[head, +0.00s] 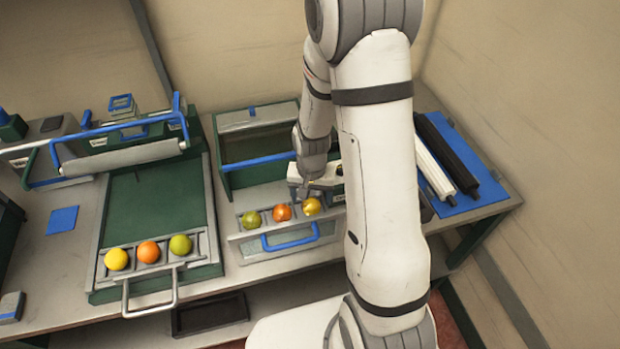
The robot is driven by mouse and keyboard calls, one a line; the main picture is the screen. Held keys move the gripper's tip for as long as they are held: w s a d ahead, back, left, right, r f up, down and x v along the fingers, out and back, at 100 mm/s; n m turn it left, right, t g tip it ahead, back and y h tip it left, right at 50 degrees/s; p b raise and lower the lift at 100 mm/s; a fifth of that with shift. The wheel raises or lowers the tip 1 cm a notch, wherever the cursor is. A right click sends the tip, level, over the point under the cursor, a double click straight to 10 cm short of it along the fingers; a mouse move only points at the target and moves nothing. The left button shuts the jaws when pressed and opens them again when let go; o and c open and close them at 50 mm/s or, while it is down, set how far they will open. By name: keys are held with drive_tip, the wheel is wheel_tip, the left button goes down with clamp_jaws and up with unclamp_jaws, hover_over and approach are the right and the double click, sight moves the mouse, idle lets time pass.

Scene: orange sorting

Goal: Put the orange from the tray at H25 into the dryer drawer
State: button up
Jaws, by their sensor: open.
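A drawer front with a blue handle (290,240) holds a row of fruit: a green one (251,220), an orange one (282,212) and a yellow-orange one (312,206). My gripper (304,192) is open, at the yellow-orange fruit; whether it touches is unclear. A green tray (150,210) with a grey handle stands to the left. Along its front edge sit a yellow fruit (116,259), an orange fruit (149,252) and a green fruit (180,245). No H25 label is readable, and I cannot tell for sure which part is the dryer drawer.
A roller with a blue frame (125,155) stands behind the green tray. An open green box (260,140) lies behind the drawer. A blue mat (460,170) with black and white rollers is at the right. My arm hides the area right of the drawer.

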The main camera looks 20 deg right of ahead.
sight(311, 201)
wheel_tip(311, 201, up, 9)
drive_tip(key=b, duration=0.1)
drive_tip(key=s+r+n+t, duration=0.3)
drive_tip(key=s+r+n, duration=0.1)
drive_tip(key=s+r, duration=1)
drive_tip(key=shift+s+a+r+n+t, duration=0.15)
drive_tip(key=shift+s+r+n+t, duration=0.2)
drive_tip(key=shift+r, duration=0.55)
drive_tip(key=shift+f+b, duration=0.55)
drive_tip(key=shift+c, duration=0.3)
